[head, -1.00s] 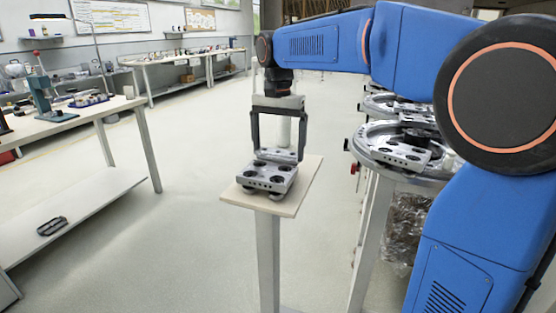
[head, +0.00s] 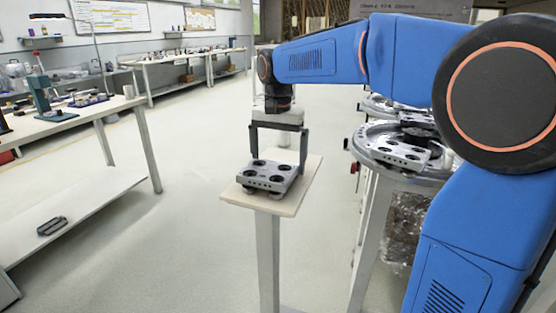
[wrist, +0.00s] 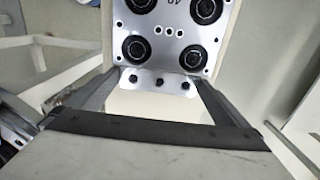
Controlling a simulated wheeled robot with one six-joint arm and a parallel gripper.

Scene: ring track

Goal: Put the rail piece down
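The rail piece (head: 267,176) is a silver plate with several round black fittings on top and wheels under it. It rests level on a small pale board on a post. My gripper (head: 279,163) is right above it in the head view, fingers pointing down and well apart, one near each side of the plate. In the wrist view the plate (wrist: 170,35) fills the upper middle, and the fingers (wrist: 158,82) reach toward its near corners with clear space between them. Whether the tips touch the plate is hard to tell.
The board (head: 291,206) has a bare strip around the piece. A ring track (head: 371,155) with similar plates stands close on the right. A workbench (head: 87,118) with tools is on the left, with a dark part on its lower shelf. Open floor lies between.

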